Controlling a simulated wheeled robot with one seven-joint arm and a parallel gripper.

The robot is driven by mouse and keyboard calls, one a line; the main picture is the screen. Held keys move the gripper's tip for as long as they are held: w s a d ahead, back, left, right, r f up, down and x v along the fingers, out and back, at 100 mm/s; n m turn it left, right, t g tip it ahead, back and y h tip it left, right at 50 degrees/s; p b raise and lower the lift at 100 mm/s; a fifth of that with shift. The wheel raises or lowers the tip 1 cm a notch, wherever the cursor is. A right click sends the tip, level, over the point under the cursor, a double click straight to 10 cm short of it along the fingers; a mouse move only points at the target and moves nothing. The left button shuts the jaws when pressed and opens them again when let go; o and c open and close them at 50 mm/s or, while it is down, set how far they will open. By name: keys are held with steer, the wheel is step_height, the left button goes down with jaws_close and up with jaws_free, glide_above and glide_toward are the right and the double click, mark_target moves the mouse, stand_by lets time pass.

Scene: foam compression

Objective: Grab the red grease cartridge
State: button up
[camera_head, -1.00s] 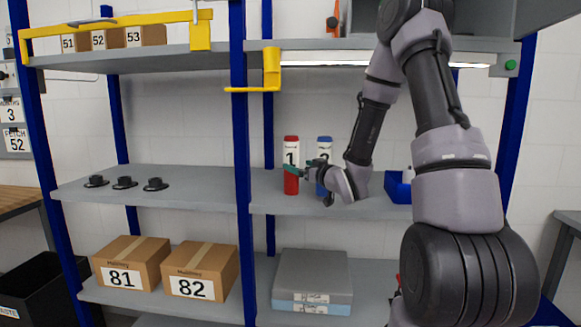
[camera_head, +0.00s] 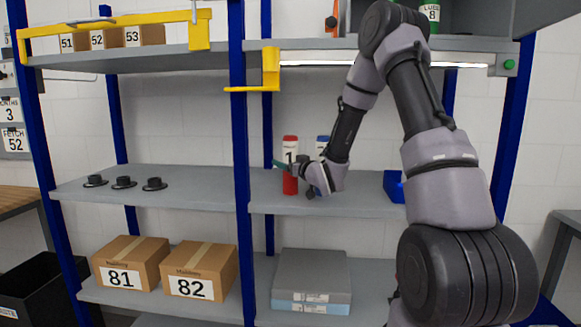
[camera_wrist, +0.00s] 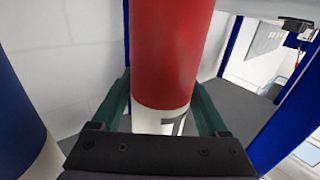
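The red grease cartridge (camera_head: 290,180), with a white label marked 1, stands upright on the middle shelf. In the wrist view the red cartridge (camera_wrist: 172,50) appears between the two green fingers, red part at the top of the picture and white label lower down. My gripper (camera_wrist: 165,105) has its fingers apart, one on each side of the cartridge and very close to it; firm contact cannot be made out. In the head view my gripper (camera_head: 292,168) is at the cartridge's label height and partly covers it.
A blue cartridge (camera_head: 322,143) stands just right of the red one, partly behind my wrist; it also shows at the wrist view's left edge (camera_wrist: 18,120). A blue bin (camera_head: 394,186) is farther right. A blue post (camera_head: 240,150) stands left. The shelf front (camera_head: 365,206) is clear.

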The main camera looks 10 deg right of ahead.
jaws_close()
steer(key=shift+r, duration=0.15)
